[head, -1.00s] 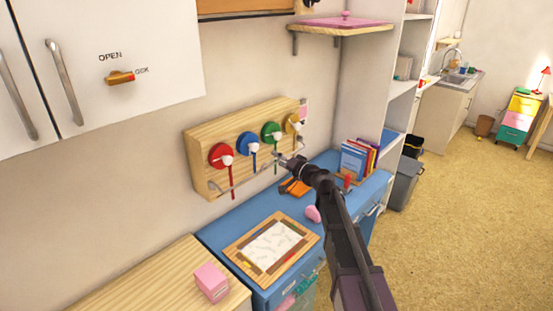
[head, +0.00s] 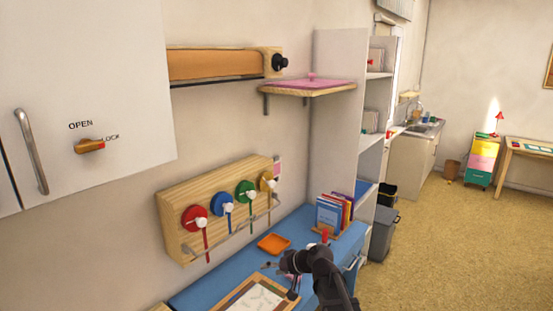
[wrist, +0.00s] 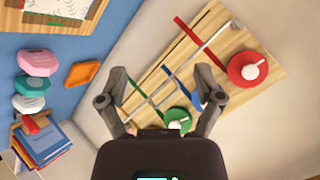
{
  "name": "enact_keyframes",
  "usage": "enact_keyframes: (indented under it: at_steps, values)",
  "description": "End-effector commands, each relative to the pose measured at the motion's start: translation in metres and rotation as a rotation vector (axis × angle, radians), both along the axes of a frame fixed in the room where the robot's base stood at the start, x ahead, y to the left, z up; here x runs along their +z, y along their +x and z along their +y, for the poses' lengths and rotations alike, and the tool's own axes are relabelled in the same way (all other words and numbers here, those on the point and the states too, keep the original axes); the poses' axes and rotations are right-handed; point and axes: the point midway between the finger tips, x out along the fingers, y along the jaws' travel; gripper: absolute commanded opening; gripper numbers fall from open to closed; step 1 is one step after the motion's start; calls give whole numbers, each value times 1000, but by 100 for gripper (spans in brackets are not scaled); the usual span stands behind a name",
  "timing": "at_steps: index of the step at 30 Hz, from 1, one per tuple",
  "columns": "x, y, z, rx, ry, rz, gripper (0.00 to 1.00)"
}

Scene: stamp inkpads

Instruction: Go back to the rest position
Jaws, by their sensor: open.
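My gripper (wrist: 162,82) is open, with its two fingers apart and nothing between them in the wrist view. In the head view my arm is folded at the lower middle, over the blue desk (head: 225,275), and its fingertips are hard to make out. The wrist view shows a pink piece (wrist: 40,62), a teal one (wrist: 32,84), a white one (wrist: 28,104) and a red one (wrist: 36,124) in a row on the desk. An orange square dish (wrist: 82,74) lies beside them; it also shows in the head view (head: 273,243).
A wooden wall board (head: 170,215) carries red, blue, green and yellow reels with hanging strips. Books (head: 330,213) stand at the desk's back right. A wooden-framed tray (head: 232,299) lies in front. A pink-topped shelf (head: 312,85) is above. The floor at right is open.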

Motion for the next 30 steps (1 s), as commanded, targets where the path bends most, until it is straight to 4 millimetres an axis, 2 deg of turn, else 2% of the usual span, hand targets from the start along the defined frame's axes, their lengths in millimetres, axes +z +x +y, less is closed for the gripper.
enact_keyframes:
  at_steps: [1,9,18,24,30]
  values:
    - [-10,-17,-11,6,-56,31,85]
    - [-54,-83,-77,-11,-368,223,85]
    - [-77,-154,-154,-104,-688,435,85]
    - [-79,-176,-181,-152,-794,505,85]
    - [-79,-179,-185,-161,-813,518,85]
